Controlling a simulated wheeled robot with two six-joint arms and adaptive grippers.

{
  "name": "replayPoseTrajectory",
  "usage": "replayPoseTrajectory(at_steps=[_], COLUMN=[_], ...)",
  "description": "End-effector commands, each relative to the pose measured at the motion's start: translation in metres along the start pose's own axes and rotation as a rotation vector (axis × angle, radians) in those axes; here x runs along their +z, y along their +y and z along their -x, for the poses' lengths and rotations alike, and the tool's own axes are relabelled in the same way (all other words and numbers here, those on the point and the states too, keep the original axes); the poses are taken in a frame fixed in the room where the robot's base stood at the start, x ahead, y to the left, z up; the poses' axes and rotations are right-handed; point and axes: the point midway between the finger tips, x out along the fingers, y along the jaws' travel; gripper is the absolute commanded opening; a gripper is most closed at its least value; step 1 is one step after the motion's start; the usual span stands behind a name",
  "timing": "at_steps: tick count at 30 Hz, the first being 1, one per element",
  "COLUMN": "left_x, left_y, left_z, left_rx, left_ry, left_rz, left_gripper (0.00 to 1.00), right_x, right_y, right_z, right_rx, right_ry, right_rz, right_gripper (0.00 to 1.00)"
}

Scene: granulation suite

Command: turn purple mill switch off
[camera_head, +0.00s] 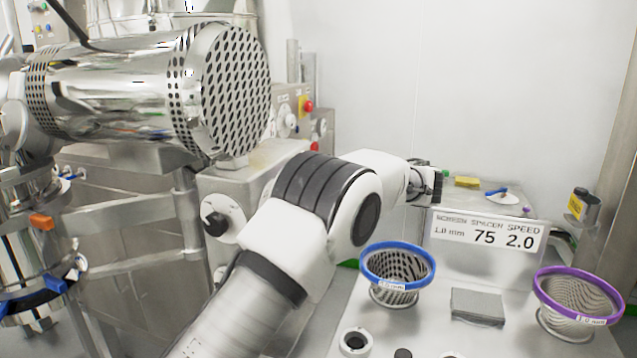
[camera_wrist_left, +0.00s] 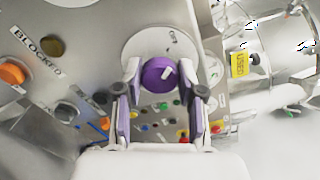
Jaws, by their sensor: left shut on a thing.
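The purple mill switch (camera_wrist_left: 158,72) is a round purple knob with a pale mark on a white disc, in the middle of the left wrist view. My left gripper (camera_wrist_left: 160,80) has its two fingers on either side of the knob and is shut on it. In the head view my left gripper (camera_head: 434,184) is at the far end of the white arm, by the back of the bench. The knob cannot be made out there; the gripper probably hides it. My right gripper is not in view.
A perforated steel drum (camera_head: 230,90) is at left. An orange knob (camera_wrist_left: 12,72) and small buttons surround the switch.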

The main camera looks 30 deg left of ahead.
Motion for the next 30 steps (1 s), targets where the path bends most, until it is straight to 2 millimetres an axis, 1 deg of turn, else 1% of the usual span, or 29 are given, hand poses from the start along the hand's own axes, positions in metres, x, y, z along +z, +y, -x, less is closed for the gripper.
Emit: replayPoseTrajectory(at_steps=[1,9,24,25,26,27,30], left_x=[-0.0008,0.0000,0.0007,0.0007,0.0007,0.0007,0.0005], left_y=[0.0009,-0.0009,-0.0025,-0.0025,-0.0025,-0.0024,-0.0017], left_z=[-0.0015,-0.0016,-0.0015,-0.0015,-0.0015,-0.0014,-0.0010], left_rx=[0.000,0.000,-0.001,-0.001,-0.001,-0.001,-0.001], left_ry=[0.000,0.000,0.001,0.001,0.001,0.001,0.001], left_rz=[0.029,0.125,0.146,0.146,0.146,0.146,0.144], left_gripper=[0.04,0.04,0.04,0.46,0.56,0.64,0.64], right_x=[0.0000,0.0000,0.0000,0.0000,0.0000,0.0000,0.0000], right_y=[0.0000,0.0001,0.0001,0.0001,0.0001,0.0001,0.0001], right_z=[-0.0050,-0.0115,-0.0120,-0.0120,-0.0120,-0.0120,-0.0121], right_rx=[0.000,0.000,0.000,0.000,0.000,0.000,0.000], right_ry=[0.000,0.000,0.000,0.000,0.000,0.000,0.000], right_rz=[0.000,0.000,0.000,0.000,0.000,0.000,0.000], right_gripper=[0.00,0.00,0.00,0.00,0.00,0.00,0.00])
